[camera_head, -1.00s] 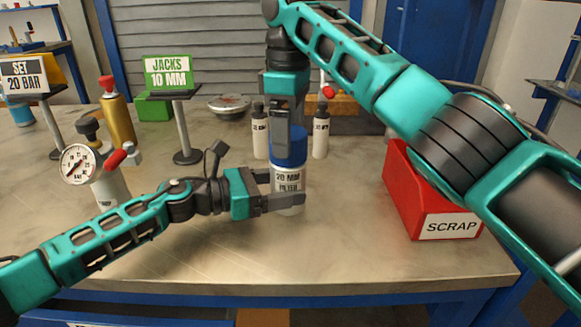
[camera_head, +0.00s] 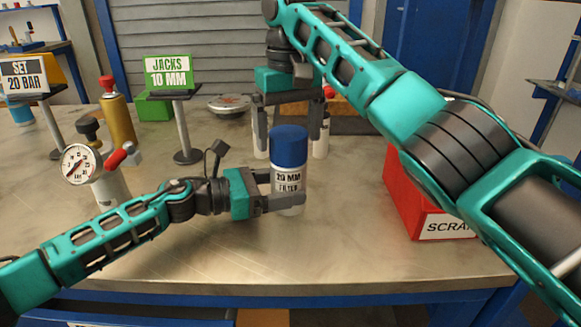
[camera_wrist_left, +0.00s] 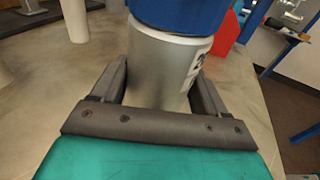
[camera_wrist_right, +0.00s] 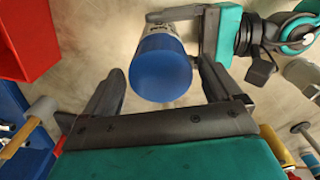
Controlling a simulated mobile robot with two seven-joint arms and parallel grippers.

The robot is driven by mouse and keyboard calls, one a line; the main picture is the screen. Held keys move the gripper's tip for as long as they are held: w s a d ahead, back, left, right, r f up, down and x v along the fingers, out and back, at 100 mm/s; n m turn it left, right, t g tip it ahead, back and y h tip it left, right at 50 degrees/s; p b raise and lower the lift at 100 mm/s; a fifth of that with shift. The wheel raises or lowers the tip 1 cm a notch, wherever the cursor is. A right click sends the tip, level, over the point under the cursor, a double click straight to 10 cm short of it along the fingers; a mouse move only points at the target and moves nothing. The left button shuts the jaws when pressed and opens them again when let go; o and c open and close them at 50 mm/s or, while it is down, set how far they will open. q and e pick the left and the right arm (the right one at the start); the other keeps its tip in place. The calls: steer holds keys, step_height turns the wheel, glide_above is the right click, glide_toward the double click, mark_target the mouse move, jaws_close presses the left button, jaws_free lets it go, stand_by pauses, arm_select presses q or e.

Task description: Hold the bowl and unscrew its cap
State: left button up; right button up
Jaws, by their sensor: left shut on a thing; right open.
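The bowl is a silver-white filter cylinder (camera_head: 288,189) with a dark "20 MM FILTER" label, standing upright on the bench. Its blue cap (camera_head: 289,147) sits on top of it. My left gripper (camera_head: 285,202) is shut around the lower part of the cylinder; its fingers also show on either side of the cylinder (camera_wrist_left: 158,72) in the left wrist view. My right gripper (camera_head: 289,140) is open and points down, its two fingers spread to either side above the cap. In the right wrist view the cap (camera_wrist_right: 160,76) lies between and beyond the open fingertips, apart from them.
A red SCRAP bin (camera_head: 432,205) stands at the right. A pressure gauge (camera_head: 79,164) and a yellow cylinder (camera_head: 117,120) are at the left. A "JACKS 10 MM" sign (camera_head: 168,72) on a post and white bottles (camera_head: 321,140) stand behind. The bench front is clear.

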arm_select(q)
steer(key=shift+d, duration=0.1)
arm_select(e)
steer(key=m, duration=0.7)
steer(key=c, duration=1.1)
steer(key=n, duration=1.3)
steer(key=shift+n, duration=0.4)
